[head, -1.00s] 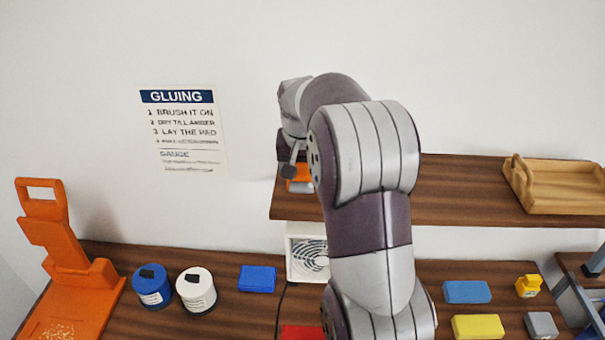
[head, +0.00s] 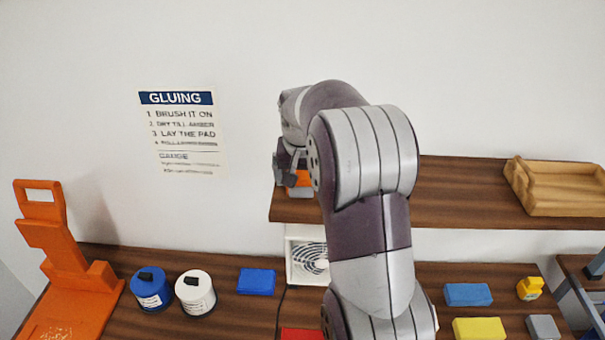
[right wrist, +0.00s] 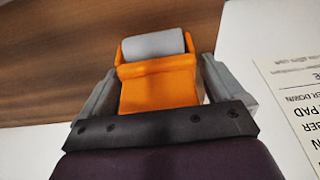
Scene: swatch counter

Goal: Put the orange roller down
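The orange roller (head: 301,179) is at the left end of the wall shelf (head: 465,190), partly hidden by my right arm in the head view. In the right wrist view the roller (right wrist: 158,92) shows its orange body and grey cylinder against the brown wood, apparently resting on it. My right gripper (right wrist: 160,66) is open, with one finger on each side of the orange body and a small gap beside it. It also shows in the head view (head: 290,172) at the shelf's left end. My left gripper is not in view.
A wooden tray (head: 562,187) stands at the shelf's right. The shelf between roller and tray looks clear where visible.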

